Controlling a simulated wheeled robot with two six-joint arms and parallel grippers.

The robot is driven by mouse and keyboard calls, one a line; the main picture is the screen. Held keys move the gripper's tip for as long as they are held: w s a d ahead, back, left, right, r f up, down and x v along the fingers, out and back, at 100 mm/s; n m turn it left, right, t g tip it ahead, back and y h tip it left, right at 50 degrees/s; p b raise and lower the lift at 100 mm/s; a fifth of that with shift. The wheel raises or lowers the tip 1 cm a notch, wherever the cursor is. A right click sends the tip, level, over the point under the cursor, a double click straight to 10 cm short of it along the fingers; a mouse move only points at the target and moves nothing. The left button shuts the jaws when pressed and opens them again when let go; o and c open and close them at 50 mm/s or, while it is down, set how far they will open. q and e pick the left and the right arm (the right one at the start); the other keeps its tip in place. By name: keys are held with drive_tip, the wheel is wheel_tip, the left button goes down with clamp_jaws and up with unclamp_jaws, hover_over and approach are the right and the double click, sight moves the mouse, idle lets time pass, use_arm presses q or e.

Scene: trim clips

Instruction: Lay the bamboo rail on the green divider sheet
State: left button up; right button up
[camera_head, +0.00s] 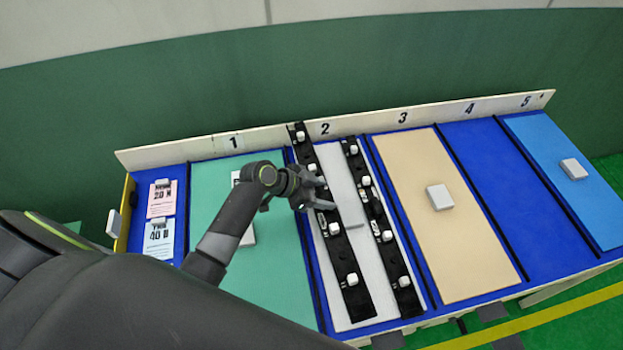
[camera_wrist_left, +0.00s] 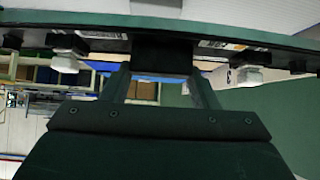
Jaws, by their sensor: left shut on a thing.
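The green divider sheet (camera_head: 272,285) lies in the bay marked 1, partly hidden by my left arm. My left gripper (camera_head: 308,190) is shut on a long black rail (camera_head: 343,262) with white clips, near its middle. This rail slants over the left side of bay 2, and its far end overlaps the back board, so it looks raised. The wrist view shows the rail (camera_wrist_left: 225,40) crossing between my left fingers (camera_wrist_left: 162,75). A similar black rail (camera_head: 388,235) lies to its right. No rail looks bamboo-coloured. My right gripper is out of view.
A pale grey piece (camera_head: 343,185) lies between the rails on a whitish sheet (camera_head: 372,292). White blocks sit on the tan sheet (camera_head: 470,240) and light blue sheet (camera_head: 560,145). A pale object (camera_head: 248,238) on the green sheet is mostly behind my arm. Two cards (camera_head: 160,236) lie at left.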

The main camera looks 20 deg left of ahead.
sight(325, 213)
use_arm(q)
drive_tip(key=shift+d+f+m+g+p, duration=0.3)
drive_tip(key=shift+d+f, duration=0.1)
drive_tip(key=shift+d, duration=0.1)
drive_tip(key=shift+d+f, duration=0.1)
drive_tip(key=shift+f, duration=0.2)
wheel_tip(325, 213, down, 7)
drive_tip(key=b, duration=0.5)
drive_tip(key=shift+r+b, duration=0.15)
drive_tip(key=shift+b, duration=0.2)
drive_tip(key=shift+f+b, duration=0.55)
drive_tip(key=shift+f, duration=0.05)
drive_tip(key=o, duration=1.4)
drive_tip(key=shift+c, duration=0.2)
drive_tip(key=b+v, duration=0.2)
drive_tip(key=v, duration=1.5)
drive_tip(key=shift+r, duration=0.2)
